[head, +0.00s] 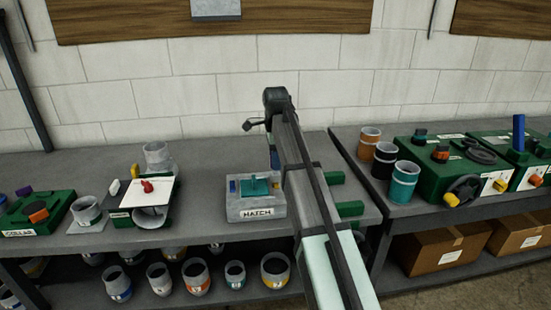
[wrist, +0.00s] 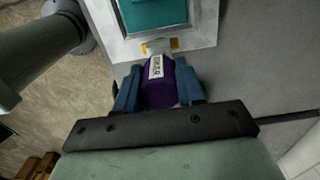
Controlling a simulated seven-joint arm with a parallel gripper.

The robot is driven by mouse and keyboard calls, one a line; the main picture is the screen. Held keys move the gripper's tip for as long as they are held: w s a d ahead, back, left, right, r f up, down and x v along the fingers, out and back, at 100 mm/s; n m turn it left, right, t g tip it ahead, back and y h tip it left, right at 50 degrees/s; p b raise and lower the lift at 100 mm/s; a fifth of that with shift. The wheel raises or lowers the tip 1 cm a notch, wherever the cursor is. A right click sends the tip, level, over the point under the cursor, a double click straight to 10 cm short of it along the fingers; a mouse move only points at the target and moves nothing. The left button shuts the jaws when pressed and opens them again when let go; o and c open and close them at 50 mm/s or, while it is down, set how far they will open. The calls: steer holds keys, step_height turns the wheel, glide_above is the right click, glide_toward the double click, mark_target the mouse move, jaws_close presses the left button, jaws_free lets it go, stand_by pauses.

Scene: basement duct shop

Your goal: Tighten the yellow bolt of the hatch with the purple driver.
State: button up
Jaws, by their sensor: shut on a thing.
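The hatch (head: 256,211) is a grey box labelled HATCH with a teal plate (head: 255,186) on top, standing on the grey bench. In the wrist view, the hatch's pale rim (wrist: 111,40) and teal plate (wrist: 155,12) fill the top. My gripper (wrist: 161,92) is shut on the purple driver (wrist: 159,92), which has a white label. The driver points toward the hatch rim. Yellow of the bolt (wrist: 174,43) shows at the rim just beyond the driver. Whether the driver's tip touches the bolt cannot be told. In the head view my arm hides the driver.
A green box labelled COLLAR (head: 38,215) and a white-topped stand (head: 148,190) are on the bench to the left. Orange, black and teal cups (head: 404,182) and green boxes (head: 440,165) are on the right bench. Bare bench (head: 200,205) lies left of the hatch.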

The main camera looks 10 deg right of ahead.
steer(key=shift+f, duration=0.35)
stand_by(0.3)
steer(key=shift+m, duration=1.7)
